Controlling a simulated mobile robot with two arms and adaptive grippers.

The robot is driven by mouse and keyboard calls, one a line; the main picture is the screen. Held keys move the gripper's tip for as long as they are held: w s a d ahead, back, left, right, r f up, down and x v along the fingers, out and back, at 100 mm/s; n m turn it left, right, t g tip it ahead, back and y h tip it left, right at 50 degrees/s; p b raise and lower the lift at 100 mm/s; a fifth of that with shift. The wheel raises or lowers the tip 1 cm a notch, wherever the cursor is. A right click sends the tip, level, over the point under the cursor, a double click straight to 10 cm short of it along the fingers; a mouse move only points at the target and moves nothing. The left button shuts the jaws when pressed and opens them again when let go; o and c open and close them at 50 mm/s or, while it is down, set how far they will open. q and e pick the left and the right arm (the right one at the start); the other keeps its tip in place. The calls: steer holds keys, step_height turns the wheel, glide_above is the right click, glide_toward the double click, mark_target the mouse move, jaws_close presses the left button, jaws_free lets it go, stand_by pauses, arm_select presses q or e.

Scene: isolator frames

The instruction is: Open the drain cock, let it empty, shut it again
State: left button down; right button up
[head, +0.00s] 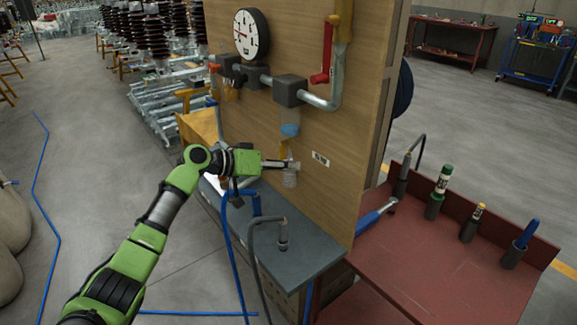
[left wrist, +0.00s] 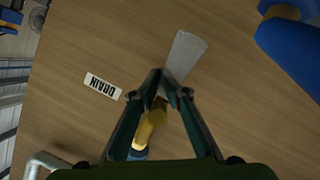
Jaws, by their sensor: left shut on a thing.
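The drain cock hangs on the wooden panel below a pale blue fitting (head: 290,130), beside a small white label (head: 320,158). The label reads DRAIN in the left wrist view (left wrist: 102,86), where it is upside down. My left gripper (head: 292,165) is at the cock, its fingertips (left wrist: 160,82) closed on the yellow handle (left wrist: 152,126). The handle's end is hidden between the fingers. A pale grey tapered piece (left wrist: 185,55) shows beyond the fingertips; below the gripper in the head view is a translucent grey cylinder (head: 290,178). I cannot tell whether liquid flows. My right gripper is not in view.
A gauge (head: 251,34), grey pipe (head: 320,101) and red lever (head: 322,77) are above on the panel. A grey bench top (head: 300,240) with a hose end (head: 283,240) lies below. A red table (head: 430,270) with holders stands at right.

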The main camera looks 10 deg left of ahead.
arm_select(q)
steer(key=shift+r+n, duration=0.3)
steer(key=shift+r, duration=0.15)
steer(key=c, duration=2.2)
jaws_free()
steer(key=v, duration=1.2)
steer(key=shift+a+f, duration=0.2)
steer(key=shift+f, duration=0.05)
